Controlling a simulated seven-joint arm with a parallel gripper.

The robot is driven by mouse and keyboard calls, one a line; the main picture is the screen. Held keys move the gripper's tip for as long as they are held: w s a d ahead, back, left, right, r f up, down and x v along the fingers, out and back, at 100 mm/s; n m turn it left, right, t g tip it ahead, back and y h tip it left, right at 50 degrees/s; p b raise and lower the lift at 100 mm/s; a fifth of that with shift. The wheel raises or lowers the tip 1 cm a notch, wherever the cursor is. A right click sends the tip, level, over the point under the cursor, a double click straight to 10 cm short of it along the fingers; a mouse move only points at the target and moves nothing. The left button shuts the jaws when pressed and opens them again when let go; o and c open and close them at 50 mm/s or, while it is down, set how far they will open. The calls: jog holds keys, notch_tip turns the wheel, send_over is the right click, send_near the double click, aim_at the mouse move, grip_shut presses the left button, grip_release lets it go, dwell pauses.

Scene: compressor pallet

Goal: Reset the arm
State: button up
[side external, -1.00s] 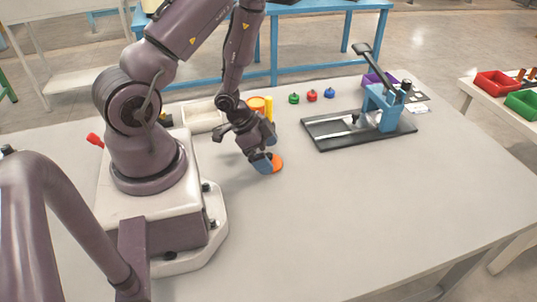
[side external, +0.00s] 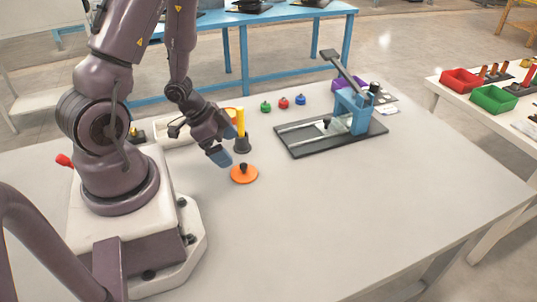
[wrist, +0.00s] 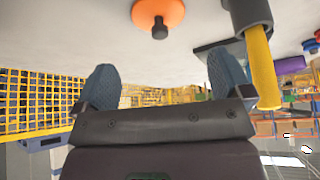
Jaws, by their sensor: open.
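My gripper (side external: 219,157) is open and empty, with its blue fingertips above the table and to the left of the orange disc (side external: 244,174). The disc lies flat on the table, with a dark knob on top. In the wrist view, the blue fingers of my gripper (wrist: 165,85) stand wide apart with nothing between them. The orange disc (wrist: 172,12) shows at the top edge of that view, beyond the fingers. A yellow post in a dark base (side external: 241,130) stands just behind the disc, and its yellow part (wrist: 262,70) shows at the right of the wrist view.
A blue lever press on a dark base plate (side external: 330,140) stands at the back right. Green, red and blue knobs (side external: 283,103) stand in a row behind. A pale tray (side external: 172,133) lies behind my gripper. The table's front right (side external: 360,205) is clear.

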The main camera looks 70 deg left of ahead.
jog(key=shift+s+a+f, duration=0.15)
jog(key=shift+s+f, duration=0.05)
jog(key=s+a+g+y, duration=0.1)
jog(key=s+a+f+n+g+y, duration=0.1)
jog(key=shift+s+a, duration=0.1)
jog(key=shift+a, duration=0.2)
jog(key=shift+s+a+r+n+g+y, duration=0.15)
jog(key=shift+a+r+n+g+y, duration=0.35)
jog(key=shift+a+n+y, duration=0.15)
jog(key=d+r+t, duration=0.1)
jog(key=d+r, duration=0.5)
jog(key=r, duration=0.3)
jog(key=d+r+n+t, duration=0.1)
jog(key=d+r, duration=0.5)
jog(key=r, duration=0.3)
jog(key=w+d+r+n+t, duration=0.1)
jog(key=d+r, duration=0.5)
jog(key=r, duration=0.4)
jog(key=shift+d+h, duration=0.15)
jog(key=shift+h, duration=0.3)
